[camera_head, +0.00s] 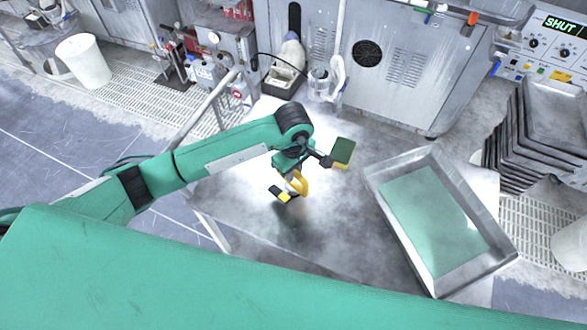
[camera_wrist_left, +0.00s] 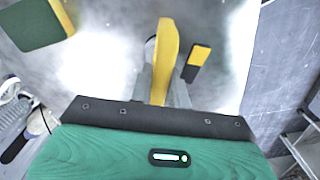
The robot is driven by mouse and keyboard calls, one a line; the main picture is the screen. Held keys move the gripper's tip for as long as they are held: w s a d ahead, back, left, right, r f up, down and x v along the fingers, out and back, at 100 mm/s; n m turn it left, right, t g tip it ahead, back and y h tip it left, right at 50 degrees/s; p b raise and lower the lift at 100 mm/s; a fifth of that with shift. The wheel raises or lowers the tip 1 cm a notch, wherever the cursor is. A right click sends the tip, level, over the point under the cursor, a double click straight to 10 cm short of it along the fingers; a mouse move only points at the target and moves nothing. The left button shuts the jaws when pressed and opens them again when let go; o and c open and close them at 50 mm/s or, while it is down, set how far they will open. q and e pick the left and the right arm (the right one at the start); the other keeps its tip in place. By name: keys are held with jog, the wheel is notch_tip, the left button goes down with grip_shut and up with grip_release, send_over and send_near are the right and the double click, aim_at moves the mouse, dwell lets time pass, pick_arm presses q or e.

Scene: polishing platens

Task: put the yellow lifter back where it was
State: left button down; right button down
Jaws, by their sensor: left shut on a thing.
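My left gripper (camera_head: 293,174) is over the metal table (camera_head: 335,235), pointing down. It is shut on the yellow lifter (camera_head: 301,185). In the left wrist view the lifter (camera_wrist_left: 166,50) stands out between the two grey fingers (camera_wrist_left: 162,88). A dark shadow lies on the table below it; I cannot tell whether the lifter touches the table. The gripper hides part of the lifter. My right gripper is not in view.
A black and yellow block (camera_head: 284,194) lies close by the lifter. A green block with a yellow edge (camera_head: 342,151) is behind, to the right. A metal tray with green liquid (camera_head: 437,222) fills the table's right side.

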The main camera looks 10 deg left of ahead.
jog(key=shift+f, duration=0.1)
pick_arm(q)
jog(key=shift+f, duration=0.1)
jog(key=c, duration=1.3)
grip_release()
jog(key=shift+c, duration=0.2)
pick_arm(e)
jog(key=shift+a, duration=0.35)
